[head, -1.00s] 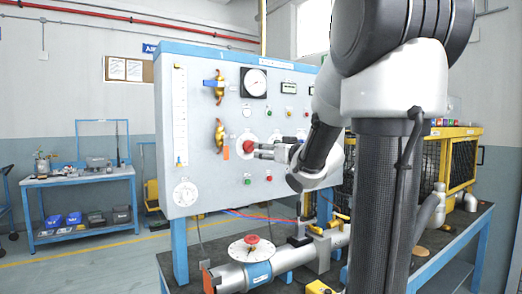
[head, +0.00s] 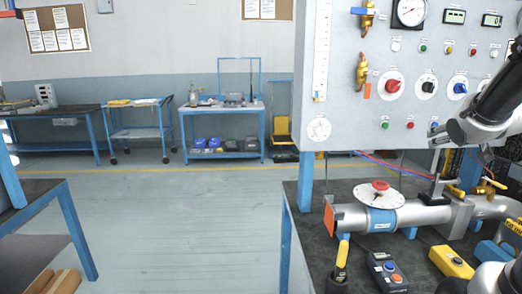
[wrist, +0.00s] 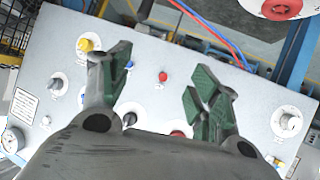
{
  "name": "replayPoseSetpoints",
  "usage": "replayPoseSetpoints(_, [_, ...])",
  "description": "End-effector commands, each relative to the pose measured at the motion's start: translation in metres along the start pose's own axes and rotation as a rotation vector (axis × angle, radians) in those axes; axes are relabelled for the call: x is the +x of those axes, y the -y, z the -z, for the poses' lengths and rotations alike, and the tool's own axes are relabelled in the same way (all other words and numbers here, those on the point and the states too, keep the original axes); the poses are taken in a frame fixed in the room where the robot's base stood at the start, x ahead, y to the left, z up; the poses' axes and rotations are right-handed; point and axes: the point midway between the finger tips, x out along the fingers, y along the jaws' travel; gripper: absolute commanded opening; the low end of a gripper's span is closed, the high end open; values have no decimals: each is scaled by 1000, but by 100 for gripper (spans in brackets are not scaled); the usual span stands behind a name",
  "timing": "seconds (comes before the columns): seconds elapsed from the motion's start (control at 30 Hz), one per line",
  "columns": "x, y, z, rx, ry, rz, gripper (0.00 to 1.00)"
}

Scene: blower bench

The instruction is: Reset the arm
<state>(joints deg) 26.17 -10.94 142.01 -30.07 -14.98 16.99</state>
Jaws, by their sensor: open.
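The grey control panel (head: 345,110) stands upright at the right of the head view. It carries a red knob (head: 393,86), a black knob (head: 428,86) and a blue knob (head: 458,87). My gripper (head: 436,134) shows at the right edge of the head view, in front of the panel and below the blue knob. In the wrist view my gripper (wrist: 160,76) has its two green-padded fingers apart, with nothing between them. A part of a red knob (wrist: 178,133) shows behind the gripper body. Most of my arm is outside the head view.
Below the panel, a dark bench (head: 300,205) bears a silver pipe (head: 420,214) with a red-centred white dial (head: 380,193). A black box with buttons (head: 387,271) and a yellow box (head: 451,262) lie in front. Open floor (head: 190,225) lies left of the bench.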

Motion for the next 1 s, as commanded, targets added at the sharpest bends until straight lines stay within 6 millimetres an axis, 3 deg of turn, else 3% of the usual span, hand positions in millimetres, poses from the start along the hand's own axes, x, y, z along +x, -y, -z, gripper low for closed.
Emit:
replayPoseSetpoints(0.07, [-21, -9, -43, 2, 182, -63, 62])
replayPoseSetpoints(0.17, [-61, 0, -95, 7, 414, -81, 62])
replayPoseSetpoints(0.3, [-131, 39, -149, 6, 677, -5, 62])
replayPoseSetpoints(0.4, [-179, 72, -172, -7, 790, 92, 62])
replayPoseSetpoints(0.5, [-208, 98, -177, -22, 801, 176, 62])
replayPoseSetpoints(0.6, [-217, 111, -168, -52, 734, 224, 62])
replayPoseSetpoints(1.0, [-222, 122, -159, -95, 687, 262, 62])
